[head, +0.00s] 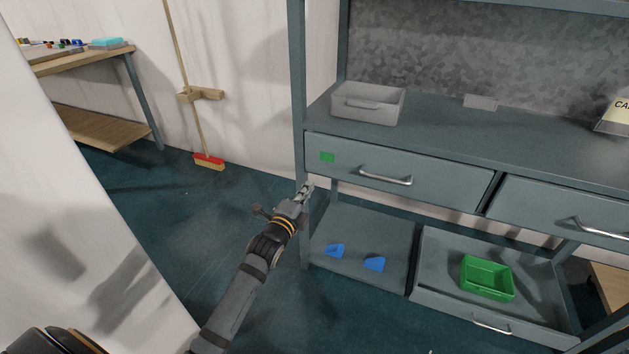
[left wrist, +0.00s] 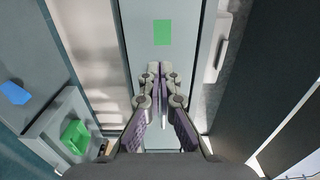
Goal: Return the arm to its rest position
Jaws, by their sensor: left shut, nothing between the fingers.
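My left arm reaches in from the lower left of the head view. My left gripper (head: 305,191) is in front of the left post of the grey workbench (head: 450,141), just below and left of a drawer front with a green square (head: 327,157). In the left wrist view its fingers (left wrist: 153,72) are together with nothing between them, and the green square (left wrist: 163,32) shows beyond their tips. I cannot tell whether the fingertips touch the bench. My right gripper is not in view.
The upper drawers look shut; one has a metal handle (head: 386,176). Below, a green bin (head: 487,278) stands in a pulled-out lower drawer (head: 440,277). Blue pieces (head: 374,263) lie on the lower shelf. A grey bin (head: 368,103) stands on top. A broom (head: 208,162) leans at the wall; floor between is clear.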

